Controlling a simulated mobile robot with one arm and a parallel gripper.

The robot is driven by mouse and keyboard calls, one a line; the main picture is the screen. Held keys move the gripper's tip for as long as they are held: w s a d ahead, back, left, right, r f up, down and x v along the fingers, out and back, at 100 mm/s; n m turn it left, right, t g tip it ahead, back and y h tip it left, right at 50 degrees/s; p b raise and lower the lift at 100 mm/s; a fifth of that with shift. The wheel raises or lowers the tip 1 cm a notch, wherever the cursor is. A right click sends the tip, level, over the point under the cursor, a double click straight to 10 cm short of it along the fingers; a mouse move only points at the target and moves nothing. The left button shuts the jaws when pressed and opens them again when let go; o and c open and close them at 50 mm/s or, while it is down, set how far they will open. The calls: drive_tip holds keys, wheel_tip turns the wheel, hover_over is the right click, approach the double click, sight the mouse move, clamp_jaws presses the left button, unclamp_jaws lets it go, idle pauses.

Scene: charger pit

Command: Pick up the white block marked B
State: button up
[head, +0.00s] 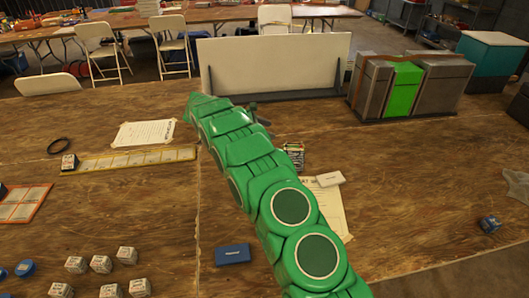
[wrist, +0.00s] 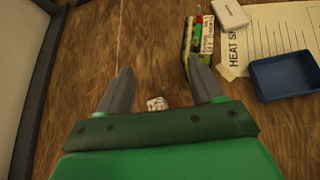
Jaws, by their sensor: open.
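A small white block (wrist: 157,103) with dark marks lies on the wooden table in the wrist view, between my fingers and close to the palm edge. Its mark is too small to read. My gripper (wrist: 159,66) is open, with its two grey fingers apart and nothing held; the block appears below it on the table. In the head view, my green arm reaches to the back middle of the table and hides most of the gripper and that block. Several white marked blocks (head: 101,264) sit at the front left of the table; I cannot read their letters.
A holder with markers (wrist: 199,38), a white box (wrist: 229,14), a paper sheet (wrist: 270,35) and a blue tray (wrist: 285,77) lie right of my fingers. A white panel (head: 270,66) stands behind my arm. Grey and green bins (head: 403,89) stand at the back right.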

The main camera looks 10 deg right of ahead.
drive_tip(key=w+a+f+n, duration=0.1)
drive_tip(key=f, duration=0.2)
drive_tip(key=w+a+f+n+t, duration=0.1)
drive_tip(key=w+a+f, duration=0.1)
drive_tip(key=f, duration=0.1)
drive_tip(key=w+a+f+n+h, duration=0.1)
drive_tip(key=f, duration=0.3)
drive_tip(key=shift+w+a+t, duration=0.15)
drive_tip(key=shift+a+t, duration=0.15)
drive_tip(key=shift+a, duration=0.1)
drive_tip(key=shift+s+f+x, duration=0.1)
drive_tip(key=shift+x, duration=1.8)
drive_tip(key=shift+s+f+x, duration=0.15)
drive_tip(key=shift+x, duration=1.8)
drive_tip(key=c, duration=1.1)
drive_tip(key=shift+o, duration=0.2)
drive_tip(key=shift+r, duration=0.1)
